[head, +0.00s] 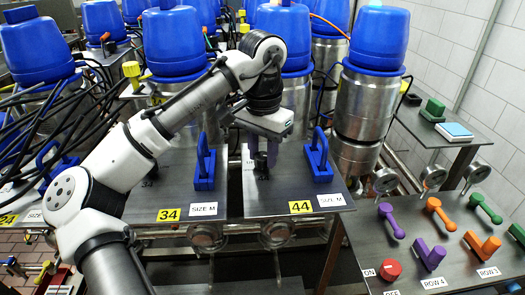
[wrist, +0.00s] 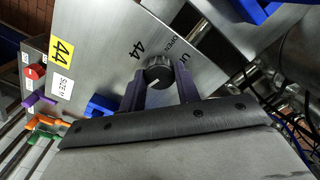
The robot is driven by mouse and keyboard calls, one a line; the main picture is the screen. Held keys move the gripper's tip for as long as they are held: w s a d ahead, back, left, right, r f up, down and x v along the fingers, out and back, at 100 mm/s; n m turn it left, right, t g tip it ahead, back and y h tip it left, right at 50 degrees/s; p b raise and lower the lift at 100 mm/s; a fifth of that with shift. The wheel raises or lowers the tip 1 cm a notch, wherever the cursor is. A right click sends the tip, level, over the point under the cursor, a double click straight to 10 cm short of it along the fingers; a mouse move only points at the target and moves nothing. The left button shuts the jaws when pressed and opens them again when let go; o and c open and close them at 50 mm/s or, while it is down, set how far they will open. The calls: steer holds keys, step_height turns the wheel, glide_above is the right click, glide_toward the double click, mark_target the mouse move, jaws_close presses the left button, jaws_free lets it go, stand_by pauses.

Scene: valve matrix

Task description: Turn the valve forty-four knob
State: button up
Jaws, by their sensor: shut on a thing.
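The valve forty-four knob (wrist: 159,69) is a round dark knob with a pale pointer line, on a grey metal panel (wrist: 103,36) printed "44" and "OPEN". My gripper (wrist: 161,86) has its two purple-grey fingers on either side of the knob, shut on it. In the head view my gripper (head: 262,152) reaches down from above onto the same panel, behind the yellow "44" label (head: 300,207). The knob is mostly hidden there by the fingers.
Large steel valves with blue caps (head: 379,38) crowd the back. A lower right panel holds purple and orange levers (head: 441,214) and a red knob (head: 390,270).

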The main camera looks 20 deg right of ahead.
steer(key=m, duration=1.1)
steer(key=shift+s+m, duration=0.1)
steer(key=shift+m, duration=1.6)
steer(key=o, duration=1)
